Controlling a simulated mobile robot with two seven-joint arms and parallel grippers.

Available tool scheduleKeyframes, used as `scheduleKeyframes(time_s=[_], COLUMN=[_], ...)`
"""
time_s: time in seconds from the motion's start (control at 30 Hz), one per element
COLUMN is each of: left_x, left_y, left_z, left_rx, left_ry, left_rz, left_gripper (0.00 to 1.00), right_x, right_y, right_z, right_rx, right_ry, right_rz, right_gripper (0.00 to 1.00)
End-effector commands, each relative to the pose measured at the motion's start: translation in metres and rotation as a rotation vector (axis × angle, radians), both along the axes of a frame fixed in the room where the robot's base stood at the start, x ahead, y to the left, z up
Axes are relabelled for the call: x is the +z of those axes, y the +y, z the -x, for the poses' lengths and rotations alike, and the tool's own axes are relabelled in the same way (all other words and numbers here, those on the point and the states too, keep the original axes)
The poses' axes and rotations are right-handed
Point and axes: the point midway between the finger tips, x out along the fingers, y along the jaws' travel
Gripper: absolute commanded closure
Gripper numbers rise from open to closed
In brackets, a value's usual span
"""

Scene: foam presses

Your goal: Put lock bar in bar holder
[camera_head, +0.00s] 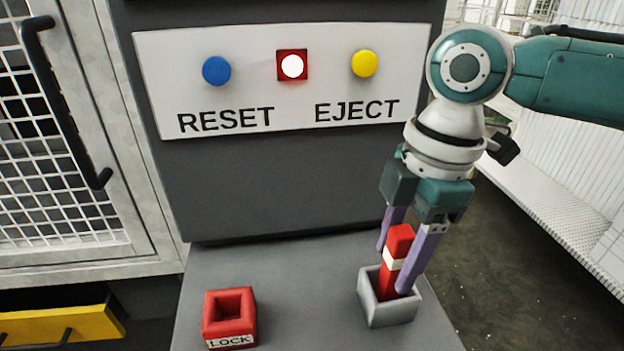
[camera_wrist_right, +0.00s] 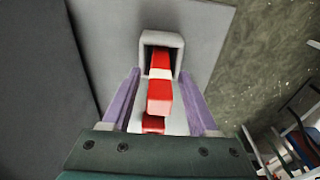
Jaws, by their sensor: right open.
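The lock bar (camera_head: 389,276), red with a white band, stands slightly tilted with its lower end inside the grey square bar holder (camera_head: 390,318) on the right of the grey ledge. Its lower end is hidden by the holder walls. My right gripper (camera_head: 392,268) is open, its two purple fingers on either side of the bar, with tips near the holder's rim. In the right wrist view the bar (camera_wrist_right: 160,97) runs between the spread fingers into the holder (camera_wrist_right: 177,43), with gaps on both sides. My left gripper is not in view.
A red square socket labelled LOCK (camera_head: 229,318) stands empty at the left of the ledge. The panel (camera_head: 300,95) behind has a blue button (camera_head: 216,70), a lit red-framed light (camera_head: 292,65) and a yellow button (camera_head: 364,63). The ledge between socket and holder is clear.

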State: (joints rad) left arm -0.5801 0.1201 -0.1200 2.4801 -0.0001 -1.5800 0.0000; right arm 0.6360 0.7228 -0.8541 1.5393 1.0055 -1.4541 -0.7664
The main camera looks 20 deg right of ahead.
Motion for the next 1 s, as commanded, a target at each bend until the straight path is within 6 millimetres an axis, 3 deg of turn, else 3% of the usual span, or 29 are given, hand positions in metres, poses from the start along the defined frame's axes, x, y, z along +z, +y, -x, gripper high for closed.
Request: scheduleKeyframes(time_s=[0.17,0.5,0.73,0.87,1.0], left_x=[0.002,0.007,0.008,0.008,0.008], left_y=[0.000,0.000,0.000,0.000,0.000], left_z=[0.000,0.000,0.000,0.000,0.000], left_rx=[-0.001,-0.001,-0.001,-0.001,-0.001], left_ry=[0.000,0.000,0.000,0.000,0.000], left_rz=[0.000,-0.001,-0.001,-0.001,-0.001], left_gripper=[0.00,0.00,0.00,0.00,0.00], right_x=[0.011,0.084,0.117,0.113,0.079], right_y=[-0.001,-0.009,-0.013,-0.005,0.031], right_z=[-0.001,0.001,0.002,0.007,0.025], right_rx=[0.000,0.000,-0.001,-0.002,-0.045], right_ry=[-0.002,-0.005,-0.002,0.000,-0.024], right_rz=[-0.001,-0.001,-0.002,-0.006,-0.043], right_gripper=[0.40,0.40,0.40,0.40,0.40])
